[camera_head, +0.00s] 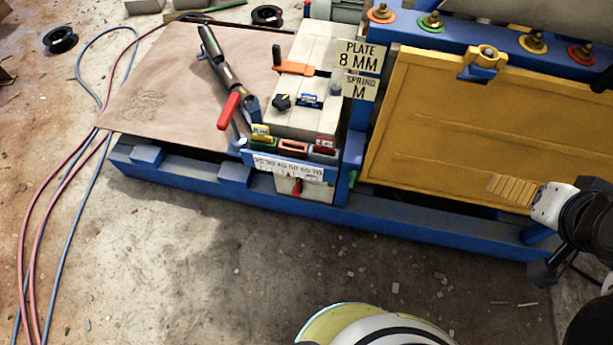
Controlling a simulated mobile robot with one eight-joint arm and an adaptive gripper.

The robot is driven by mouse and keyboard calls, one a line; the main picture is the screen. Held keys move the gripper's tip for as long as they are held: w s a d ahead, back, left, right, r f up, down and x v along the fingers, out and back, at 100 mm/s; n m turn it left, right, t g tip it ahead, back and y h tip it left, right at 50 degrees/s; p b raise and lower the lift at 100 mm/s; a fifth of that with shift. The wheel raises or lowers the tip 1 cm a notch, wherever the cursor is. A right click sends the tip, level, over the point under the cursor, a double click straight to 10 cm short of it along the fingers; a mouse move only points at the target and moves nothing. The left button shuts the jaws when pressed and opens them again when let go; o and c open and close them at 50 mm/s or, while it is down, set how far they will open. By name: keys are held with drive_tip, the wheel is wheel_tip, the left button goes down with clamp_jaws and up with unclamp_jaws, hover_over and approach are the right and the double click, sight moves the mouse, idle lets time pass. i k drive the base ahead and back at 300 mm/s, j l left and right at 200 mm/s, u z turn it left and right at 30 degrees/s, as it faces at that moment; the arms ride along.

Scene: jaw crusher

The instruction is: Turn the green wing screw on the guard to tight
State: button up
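A yellow guard panel (450,120) leans at the right of the blue machine frame. A small green part (352,177), possibly the green wing screw, sticks out at the guard's lower left edge, beside the machine block. Its wing shape and angle are too small to tell. A brass fastener on a green ring (432,22) sits on the blue beam above the guard. My gripper (545,272) is low at the right, in front of the frame's right end and well apart from both green parts. Its dark fingers are small and partly hidden, so I cannot tell their opening.
A brass-topped blue latch (483,62) sits at the guard's top edge. The machine block (310,95) carries a red-handled lever (229,110), an orange handle (293,68) and a scale (288,168). Hoses (75,200) lie at left. The concrete floor in front is mostly clear.

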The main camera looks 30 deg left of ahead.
sight(354, 174)
drive_tip(key=k+j+u, duration=0.1)
drive_tip(key=u, duration=0.95)
drive_tip(key=k+u, duration=0.3)
drive_tip(key=k, duration=0.35)
drive_tip(key=k+j+u, duration=0.15)
drive_tip(key=k+u, duration=0.2)
drive_tip(key=k, duration=0.25)
